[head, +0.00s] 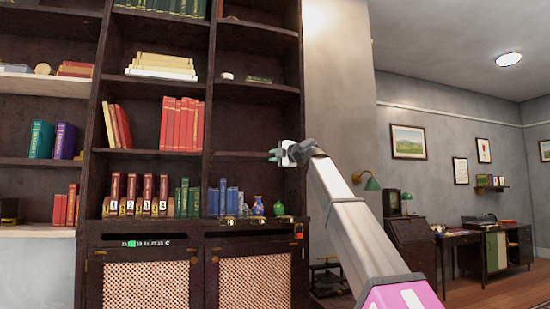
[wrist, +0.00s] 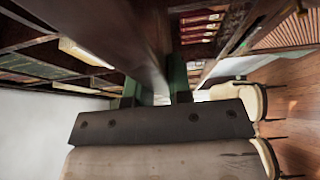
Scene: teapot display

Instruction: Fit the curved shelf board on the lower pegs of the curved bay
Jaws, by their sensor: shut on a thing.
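My gripper (head: 275,155) is at the right-hand bay of the dark bookcase (head: 308,95), about midway up its open part. In the wrist view its green fingers (wrist: 155,90) are shut on a dark brown board (wrist: 135,40), which runs up and away from them. In the head view a thin dark board edge (head: 238,154) runs left from the fingers across the bay. It looks like the held board. The board's curve, its far end and the lower pegs cannot be made out, so I cannot tell whether it touches any peg.
Below the gripper, blue books (head: 223,198), a blue vase (head: 258,206) and a green vase (head: 279,208) stand on the cabinet top. A higher shelf (head: 257,87) holds small items. The bookcase's right side and grey wall are close to my arm.

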